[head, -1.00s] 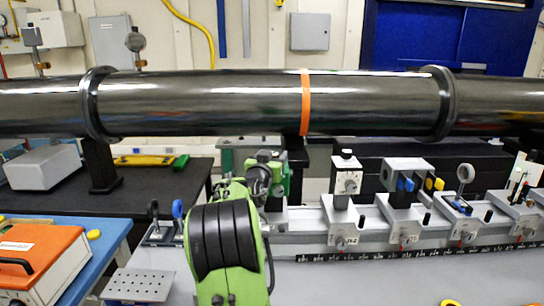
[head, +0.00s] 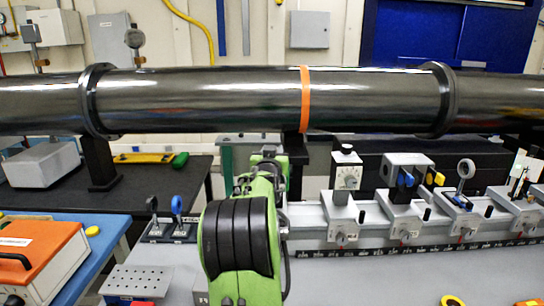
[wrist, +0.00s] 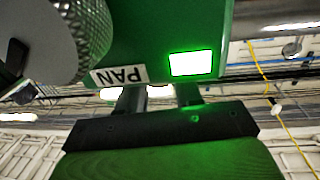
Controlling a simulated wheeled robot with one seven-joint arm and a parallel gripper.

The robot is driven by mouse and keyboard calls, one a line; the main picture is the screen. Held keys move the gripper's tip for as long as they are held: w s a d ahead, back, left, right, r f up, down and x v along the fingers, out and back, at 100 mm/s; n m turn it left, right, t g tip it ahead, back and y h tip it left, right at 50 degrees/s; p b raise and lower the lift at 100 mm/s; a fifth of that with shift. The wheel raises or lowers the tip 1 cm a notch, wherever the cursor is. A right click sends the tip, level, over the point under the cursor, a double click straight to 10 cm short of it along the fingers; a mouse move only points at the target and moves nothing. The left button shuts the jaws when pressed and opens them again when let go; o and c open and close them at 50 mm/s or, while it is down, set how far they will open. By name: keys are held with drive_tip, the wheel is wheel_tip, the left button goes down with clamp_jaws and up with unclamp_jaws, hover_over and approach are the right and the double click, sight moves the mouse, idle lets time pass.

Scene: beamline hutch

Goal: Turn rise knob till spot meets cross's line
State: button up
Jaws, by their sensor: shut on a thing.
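A green housing (wrist: 150,40) with an upside-down PAN label (wrist: 119,76) fills the upper wrist view. A knurled metal knob (wrist: 85,35) sticks out at its left, and a bright white rectangle (wrist: 192,63) shows on its face. My gripper (wrist: 157,98) comes up from below, its two grey fingers passing out of sight behind the housing. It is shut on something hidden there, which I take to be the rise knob. In the head view my green arm hides the gripper and most of the housing. I cannot make out the spot or the cross.
A large dark pipe (head: 210,98) with an orange band crosses the head view above my arm. A rail (head: 410,245) with several grey mounts runs to the right. An orange case (head: 40,262) and a perforated plate (head: 135,282) lie to the left.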

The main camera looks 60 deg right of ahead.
drive_tip(key=shift+t, duration=0.3)
drive_tip(key=o, duration=1)
drive_tip(key=shift+o, duration=0.2)
drive_tip(key=b+v, duration=0.1)
drive_tip(key=v, duration=1.4)
drive_tip(key=shift+s+a, duration=0.25)
drive_tip(key=shift+a, duration=0.1)
drive_tip(key=shift+r, duration=0.1)
